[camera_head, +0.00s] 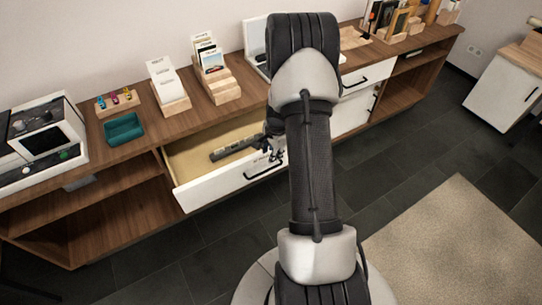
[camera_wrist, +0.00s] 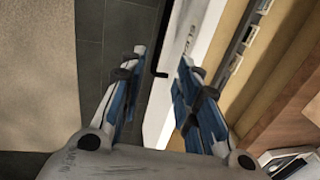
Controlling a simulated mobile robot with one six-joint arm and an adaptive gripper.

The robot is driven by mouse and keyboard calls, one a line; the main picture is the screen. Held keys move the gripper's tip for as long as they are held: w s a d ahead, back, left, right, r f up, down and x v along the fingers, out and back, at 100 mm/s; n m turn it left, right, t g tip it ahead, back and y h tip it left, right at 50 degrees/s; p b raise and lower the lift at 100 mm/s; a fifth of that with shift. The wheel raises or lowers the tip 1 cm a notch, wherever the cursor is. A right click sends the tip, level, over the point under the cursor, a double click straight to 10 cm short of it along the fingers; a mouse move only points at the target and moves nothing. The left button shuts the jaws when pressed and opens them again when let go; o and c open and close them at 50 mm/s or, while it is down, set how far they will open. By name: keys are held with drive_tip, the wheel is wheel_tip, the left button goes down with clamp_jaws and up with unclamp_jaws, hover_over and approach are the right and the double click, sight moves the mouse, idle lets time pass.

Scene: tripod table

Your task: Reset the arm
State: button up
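My arm reaches down through the middle of the head view. My gripper (camera_head: 268,158) is partly hidden beside it, close to the white front of the pulled-out drawer (camera_head: 215,187). In the wrist view my gripper (camera_wrist: 161,62) has its two blue-lined fingers spread apart. I see nothing clasped between them. I cannot tell whether a finger touches the drawer.
A dark bar with pale squares (camera_head: 232,149) lies at the open drawer. A teal tray (camera_head: 123,129), wooden card holders (camera_head: 224,92) and a white-and-black device (camera_head: 42,140) stand on the wooden sideboard (camera_head: 141,149). Dark floor and a beige rug (camera_head: 455,240) are clear at right.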

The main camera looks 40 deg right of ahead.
drive_tip(key=shift+r, duration=0.15)
idle(0.4)
drive_tip(key=s+a+r+n+t, duration=0.1)
drive_tip(key=a+r+n, duration=0.4)
drive_tip(key=a+r, duration=0.55)
drive_tip(key=a+r+n, duration=0.4)
drive_tip(key=a+r, duration=0.3)
drive_tip(key=r, duration=0.6)
drive_tip(key=s+a+r+n, duration=0.4)
drive_tip(key=s+a+n, duration=0.1)
drive_tip(key=s, duration=0.4)
drive_tip(key=s+a+r+n+t, duration=0.1)
drive_tip(key=s+a+r+n, duration=0.4)
drive_tip(key=s+a, duration=0.3)
drive_tip(key=shift+s+a+n, duration=0.3)
drive_tip(key=shift+s+n, duration=0.5)
drive_tip(key=shift+s, duration=0.45)
